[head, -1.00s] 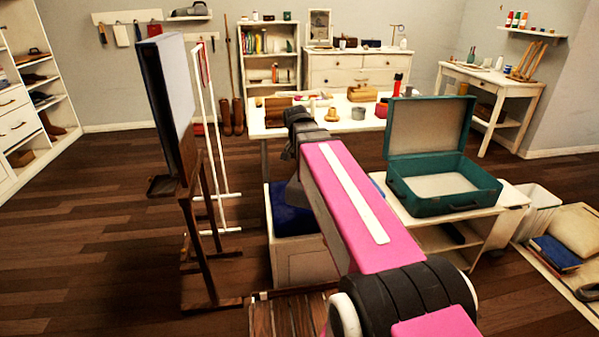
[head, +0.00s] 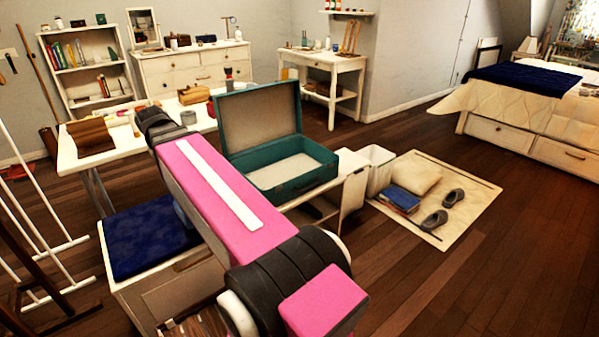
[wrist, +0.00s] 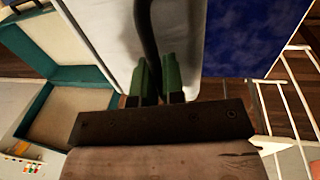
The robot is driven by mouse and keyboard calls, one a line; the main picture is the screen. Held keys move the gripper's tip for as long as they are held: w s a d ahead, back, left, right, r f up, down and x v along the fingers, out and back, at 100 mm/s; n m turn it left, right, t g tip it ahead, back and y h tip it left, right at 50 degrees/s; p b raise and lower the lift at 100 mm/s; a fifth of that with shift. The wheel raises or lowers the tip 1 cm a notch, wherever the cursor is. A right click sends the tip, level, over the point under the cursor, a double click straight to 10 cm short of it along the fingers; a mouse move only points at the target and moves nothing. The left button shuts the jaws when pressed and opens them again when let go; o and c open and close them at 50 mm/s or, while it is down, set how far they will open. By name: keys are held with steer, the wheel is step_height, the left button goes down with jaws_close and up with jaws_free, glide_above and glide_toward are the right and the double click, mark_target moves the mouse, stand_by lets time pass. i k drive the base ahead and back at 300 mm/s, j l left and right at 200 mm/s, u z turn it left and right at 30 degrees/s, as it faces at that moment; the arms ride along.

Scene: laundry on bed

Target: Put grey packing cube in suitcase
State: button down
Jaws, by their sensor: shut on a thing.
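My gripper (wrist: 158,82) has green fingers, which are shut on a dark strap (wrist: 148,30) in the wrist view. The strap lies against a large pale grey surface, which looks like the grey packing cube (wrist: 105,25); much of it is cut off by the frame. In the head view my arm hides the gripper and the cube. The green suitcase (head: 305,185) stands open with its lid up and its base visibly empty. It also shows at the left of the wrist view (wrist: 43,88), apart from the gripper.
The suitcase rests on a low white stand (head: 352,190). A blue-cushioned bench (head: 145,240) is left of my arm, and a white table (head: 68,160) stands behind. A white bin (head: 378,170) and a mat (head: 475,205) with shoes lie right. Floor at lower right is clear.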

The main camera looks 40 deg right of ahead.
mark_target(290, 178)
steer(key=l, duration=1.6)
steer(key=i+l, duration=0.1)
steer(key=l, duration=1.5)
